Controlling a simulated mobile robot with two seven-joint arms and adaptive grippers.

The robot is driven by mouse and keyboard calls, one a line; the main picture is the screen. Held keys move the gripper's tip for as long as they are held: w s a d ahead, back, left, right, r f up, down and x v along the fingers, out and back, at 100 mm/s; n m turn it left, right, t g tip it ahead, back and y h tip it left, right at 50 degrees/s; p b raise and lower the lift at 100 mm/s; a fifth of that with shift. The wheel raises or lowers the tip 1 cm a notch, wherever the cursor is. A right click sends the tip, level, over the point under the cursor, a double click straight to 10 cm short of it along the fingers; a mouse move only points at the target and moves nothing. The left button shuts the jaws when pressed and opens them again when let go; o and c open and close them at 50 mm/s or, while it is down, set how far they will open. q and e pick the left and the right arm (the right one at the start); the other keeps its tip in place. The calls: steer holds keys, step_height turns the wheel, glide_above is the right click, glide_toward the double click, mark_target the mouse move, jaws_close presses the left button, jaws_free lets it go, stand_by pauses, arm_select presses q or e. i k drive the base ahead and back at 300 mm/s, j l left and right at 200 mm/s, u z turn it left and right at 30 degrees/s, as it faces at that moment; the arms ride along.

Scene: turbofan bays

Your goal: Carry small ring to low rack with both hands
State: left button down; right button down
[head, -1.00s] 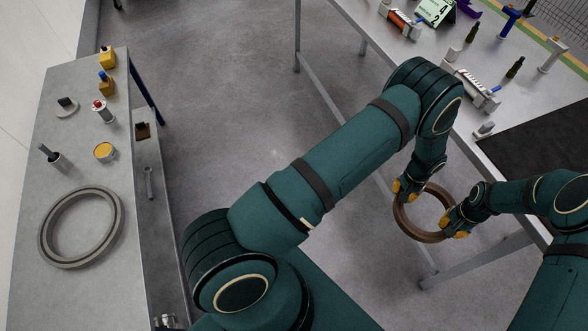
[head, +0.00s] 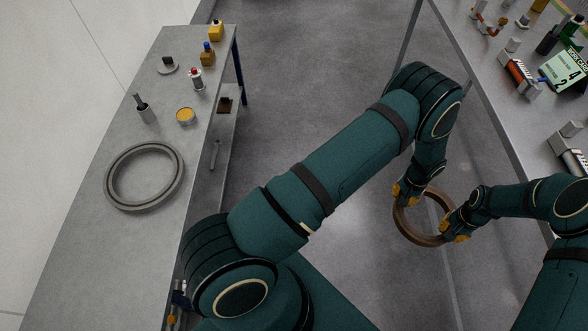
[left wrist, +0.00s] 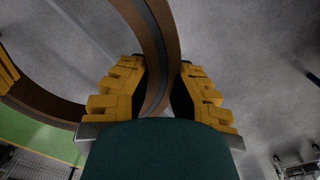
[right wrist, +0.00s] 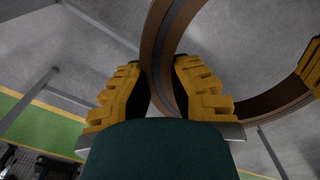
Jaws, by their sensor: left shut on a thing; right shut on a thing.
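The small ring (head: 424,239) is brown and hangs between my two grippers over the floor in the head view. My left gripper (head: 402,196) is shut on its upper left side. My right gripper (head: 455,233) is shut on its right side. In the left wrist view the ring (left wrist: 149,40) runs between the yellow fingers (left wrist: 158,95). In the right wrist view the ring (right wrist: 165,40) also passes between the yellow fingers (right wrist: 160,90). I cannot make out the low rack in these views.
A grey table (head: 85,255) on the left holds a larger grey ring (head: 112,186), a yellow-topped tin (head: 186,115) and several small bottles. Another table (head: 460,40) at the upper right holds tools and a green sign (head: 565,70). Open floor (head: 310,75) lies between them.

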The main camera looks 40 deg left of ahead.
mark_target(98, 288)
steer(key=u, duration=1)
steer(key=j+u, duration=0.1)
steer(key=u, duration=1.4)
steer(key=i+u, duration=0.1)
steer(key=u, duration=1.4)
